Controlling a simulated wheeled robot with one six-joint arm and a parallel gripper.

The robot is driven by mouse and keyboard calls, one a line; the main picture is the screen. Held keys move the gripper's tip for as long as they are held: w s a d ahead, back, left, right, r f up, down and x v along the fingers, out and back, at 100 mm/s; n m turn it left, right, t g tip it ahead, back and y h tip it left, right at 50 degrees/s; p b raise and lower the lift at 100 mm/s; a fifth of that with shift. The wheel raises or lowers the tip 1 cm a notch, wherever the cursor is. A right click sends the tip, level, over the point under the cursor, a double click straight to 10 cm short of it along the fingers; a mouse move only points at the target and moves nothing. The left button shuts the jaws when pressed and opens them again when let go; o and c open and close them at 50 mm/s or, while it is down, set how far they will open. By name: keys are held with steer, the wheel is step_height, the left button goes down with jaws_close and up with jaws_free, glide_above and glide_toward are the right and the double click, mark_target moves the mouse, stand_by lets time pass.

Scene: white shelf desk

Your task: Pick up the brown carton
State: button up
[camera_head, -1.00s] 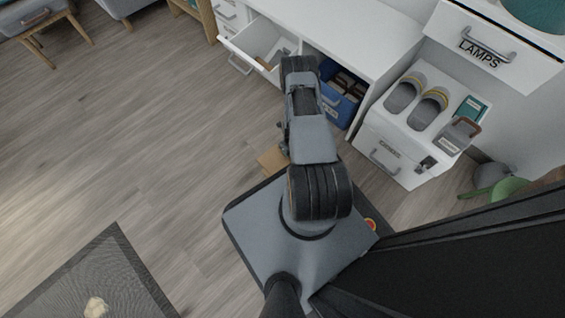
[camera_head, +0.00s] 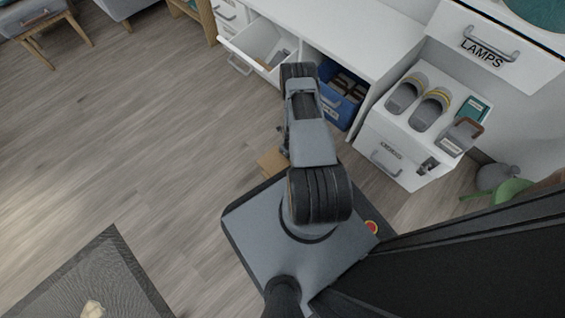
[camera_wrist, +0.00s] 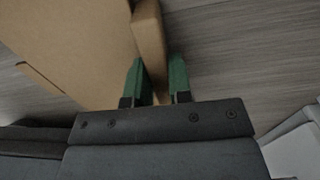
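The brown carton (camera_head: 270,161) shows only in part in the head view, low beside my base, with my arm hiding the rest. In the wrist view the carton (camera_wrist: 75,40) fills the upper left, with a broad brown face and a narrow raised edge. My gripper (camera_wrist: 158,78) has its green fingertips on either side of this narrow edge, which fills the small gap between them. It looks shut on that edge; the contact faces are hidden. In the head view my gripper is hidden under my arm.
A white desk (camera_head: 330,25) with an open drawer (camera_head: 262,48) stands beyond my arm. A blue bin (camera_head: 338,105) sits under it. A white drawer unit (camera_head: 390,150) bearing slippers (camera_head: 430,108) is at the right.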

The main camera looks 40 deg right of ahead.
jaws_close()
